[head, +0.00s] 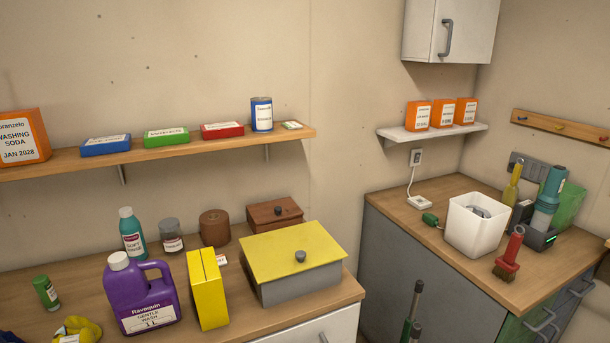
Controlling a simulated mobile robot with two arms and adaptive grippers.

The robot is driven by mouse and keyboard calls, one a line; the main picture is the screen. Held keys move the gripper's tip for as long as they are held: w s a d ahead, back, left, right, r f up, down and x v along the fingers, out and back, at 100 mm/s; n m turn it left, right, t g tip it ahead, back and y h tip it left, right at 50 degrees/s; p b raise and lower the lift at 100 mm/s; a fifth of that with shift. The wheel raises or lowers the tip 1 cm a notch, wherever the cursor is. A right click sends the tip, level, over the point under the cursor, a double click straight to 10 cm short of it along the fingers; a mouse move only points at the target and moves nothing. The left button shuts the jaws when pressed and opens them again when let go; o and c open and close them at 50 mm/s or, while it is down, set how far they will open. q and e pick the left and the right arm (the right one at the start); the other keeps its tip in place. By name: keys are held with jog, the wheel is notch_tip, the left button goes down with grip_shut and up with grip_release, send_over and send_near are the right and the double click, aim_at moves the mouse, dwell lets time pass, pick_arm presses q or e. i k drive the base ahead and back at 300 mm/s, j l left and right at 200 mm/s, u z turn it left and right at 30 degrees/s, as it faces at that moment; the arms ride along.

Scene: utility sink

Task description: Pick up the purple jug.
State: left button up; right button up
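The purple jug (143,297) stands upright on the wooden counter at the lower left. It has a white cap, a handle on its right side and a white label reading "Gentle Wash". A yellow box (207,289) stands close to its right. A teal bottle (132,233) stands behind it. Neither of my grippers shows in the head view.
A grey box with a yellow lid (291,253) is right of the yellow box. A grey-lidded jar (171,236) and brown canister (214,228) stand behind. A green tube (46,292) and yellow item (78,330) are left of the jug. A wooden shelf (190,148) hangs above.

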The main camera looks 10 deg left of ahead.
aim_at(139, 305)
jog(key=u, duration=1.25)
jog(key=i+l+z, duration=0.15)
jog(key=i+l, duration=0.2)
jog(key=i, duration=0.2)
